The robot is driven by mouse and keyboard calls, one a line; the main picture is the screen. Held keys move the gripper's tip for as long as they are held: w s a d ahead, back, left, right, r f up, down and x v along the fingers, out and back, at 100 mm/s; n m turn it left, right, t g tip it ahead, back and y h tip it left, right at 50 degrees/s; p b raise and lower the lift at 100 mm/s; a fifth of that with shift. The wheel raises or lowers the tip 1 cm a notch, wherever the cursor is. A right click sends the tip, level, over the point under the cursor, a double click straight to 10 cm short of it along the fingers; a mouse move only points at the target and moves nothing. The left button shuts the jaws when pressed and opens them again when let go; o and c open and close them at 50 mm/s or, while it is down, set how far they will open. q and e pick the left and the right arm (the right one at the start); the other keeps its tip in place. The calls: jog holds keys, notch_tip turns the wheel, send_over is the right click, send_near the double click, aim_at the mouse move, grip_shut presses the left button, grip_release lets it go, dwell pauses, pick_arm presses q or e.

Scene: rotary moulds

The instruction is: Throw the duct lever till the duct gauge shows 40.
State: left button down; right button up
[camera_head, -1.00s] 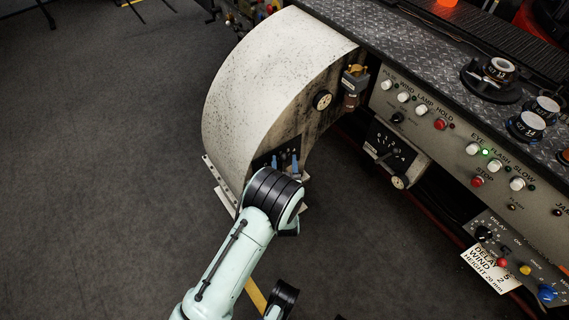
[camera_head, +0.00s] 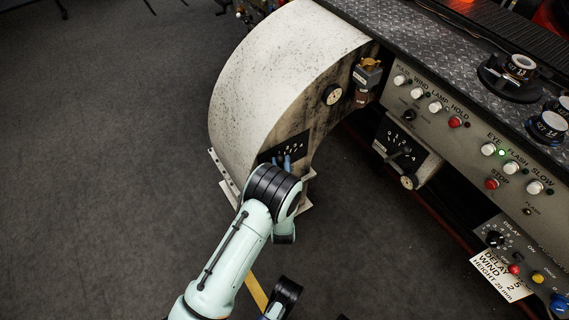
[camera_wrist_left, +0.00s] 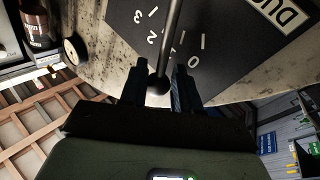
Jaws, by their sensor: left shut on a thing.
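The duct lever (camera_wrist_left: 172,35) is a grey metal rod with a dark ball knob, in front of a black plate (camera_wrist_left: 225,50) with white numerals and a partly visible label. My left gripper (camera_wrist_left: 159,88) is shut on the lever at its knob end, one finger on each side. In the head view my left gripper (camera_head: 284,161) is at the lower side of the pale, speckled duct (camera_head: 275,65), where the lever itself is hard to make out. A round dial, probably the duct gauge (camera_head: 332,95), is on the duct's side above the plate. Its reading is too small to tell.
A control panel (camera_head: 470,140) with buttons and lamps runs along the right. Below it hangs a box with a black dial plate (camera_head: 400,150) and a small round gauge (camera_head: 408,182). A white note (camera_head: 499,275) is lower right. The floor at left is clear.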

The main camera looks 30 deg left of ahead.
pick_arm(q)
jog(key=shift+f, duration=0.1)
jog(key=c, duration=0.8)
grip_release()
jog(key=p+v, duration=0.2)
jog(key=v, duration=1.1)
jog(key=shift+s+d+p, duration=0.1)
jog(key=shift+d+p, duration=0.1)
jog(key=shift+p, duration=0.1)
pick_arm(e)
jog(key=w+r+t, duration=0.2)
jog(key=w+r, duration=0.1)
jog(key=w, duration=0.2)
jog(key=shift+w+a+r, duration=0.15)
jog(key=shift+a+r, duration=0.2)
jog(key=shift+r, duration=0.05)
